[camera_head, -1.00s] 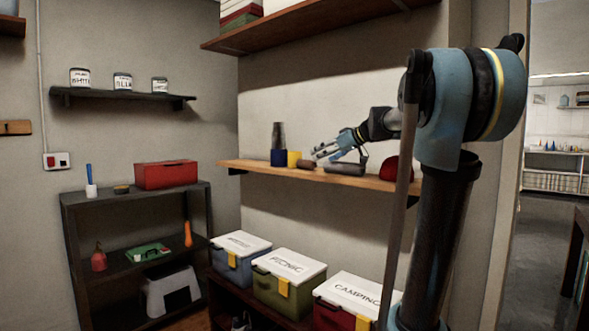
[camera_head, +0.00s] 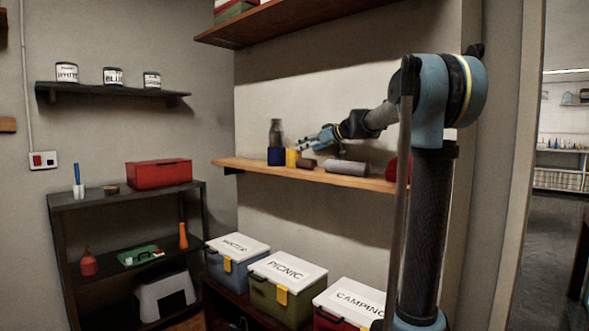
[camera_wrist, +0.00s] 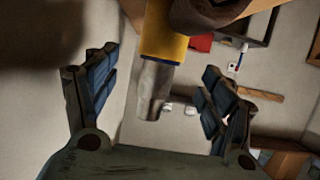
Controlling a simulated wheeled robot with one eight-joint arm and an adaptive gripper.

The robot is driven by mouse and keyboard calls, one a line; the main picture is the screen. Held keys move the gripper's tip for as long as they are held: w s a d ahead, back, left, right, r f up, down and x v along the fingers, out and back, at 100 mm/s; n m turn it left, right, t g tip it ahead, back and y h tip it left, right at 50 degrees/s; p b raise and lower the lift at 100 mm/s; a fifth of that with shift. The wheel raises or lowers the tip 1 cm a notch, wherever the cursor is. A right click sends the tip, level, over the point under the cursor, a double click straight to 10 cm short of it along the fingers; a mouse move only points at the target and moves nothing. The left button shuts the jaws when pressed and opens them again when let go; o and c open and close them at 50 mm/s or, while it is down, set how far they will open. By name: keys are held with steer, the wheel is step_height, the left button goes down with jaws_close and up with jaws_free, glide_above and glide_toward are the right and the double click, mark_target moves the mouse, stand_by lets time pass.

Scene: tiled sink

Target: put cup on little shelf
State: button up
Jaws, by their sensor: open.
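On the wooden wall shelf (camera_head: 225,162) stand a dark blue container (camera_head: 276,156) with a grey, bottle-like shape (camera_head: 275,132) above it and a yellow cup-like object (camera_head: 291,158). I cannot tell for sure which is the task's cup. My gripper (camera_head: 308,143) is open and empty above this shelf, just right of and above the yellow object. In the wrist view the yellow object (camera_wrist: 163,42) and the grey shape (camera_wrist: 153,88) lie between the spread fingers (camera_wrist: 158,65). A small dark shelf (camera_head: 110,91) hangs on the left wall.
A brown object (camera_head: 307,164) and a grey cylinder (camera_head: 346,167) lie on the wooden shelf below my gripper. Paint cans stand on the small dark shelf. A dark rack (camera_head: 95,200) holds a red box (camera_head: 159,173). Labelled boxes (camera_head: 288,271) stand below.

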mark_target(294, 159)
steer(key=shift+x, duration=4.25)
steer(key=c, duration=1.2)
steer(key=shift+r, duration=0.1)
steer(key=shift+c, duration=0.3)
